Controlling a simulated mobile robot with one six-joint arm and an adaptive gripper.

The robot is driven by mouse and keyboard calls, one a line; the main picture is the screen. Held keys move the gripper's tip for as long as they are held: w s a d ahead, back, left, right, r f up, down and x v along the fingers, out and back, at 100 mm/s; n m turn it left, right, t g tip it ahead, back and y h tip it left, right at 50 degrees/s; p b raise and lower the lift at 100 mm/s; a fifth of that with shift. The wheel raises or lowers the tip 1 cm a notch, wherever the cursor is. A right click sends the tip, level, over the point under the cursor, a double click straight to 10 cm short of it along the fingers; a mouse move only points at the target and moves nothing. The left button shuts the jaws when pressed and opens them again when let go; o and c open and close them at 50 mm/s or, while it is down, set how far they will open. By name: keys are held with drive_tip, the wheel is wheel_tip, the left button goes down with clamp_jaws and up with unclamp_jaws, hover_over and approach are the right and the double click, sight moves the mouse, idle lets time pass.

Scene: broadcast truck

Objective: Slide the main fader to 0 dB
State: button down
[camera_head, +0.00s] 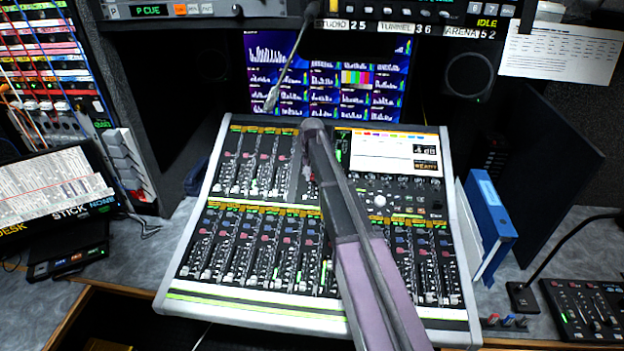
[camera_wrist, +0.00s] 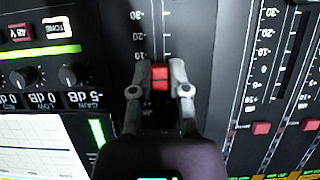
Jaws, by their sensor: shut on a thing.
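The main fader's red cap (camera_wrist: 160,78) sits between the two fingertips of my gripper (camera_wrist: 160,71) in the wrist view. The gripper is shut on it, with a finger on each side. In the head view my arm reaches over the mixing console (camera_head: 262,314) and hides the main fader. The console's small screen (camera_head: 382,153) shows a dB readout that seems to include a 4.
A gooseneck microphone (camera_head: 272,97) hangs over the console's back. A blue binder (camera_head: 490,215) stands right of the console.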

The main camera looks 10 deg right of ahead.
drive_tip(key=c, duration=0.6)
unclamp_jaws()
drive_tip(key=shift+s, duration=0.1)
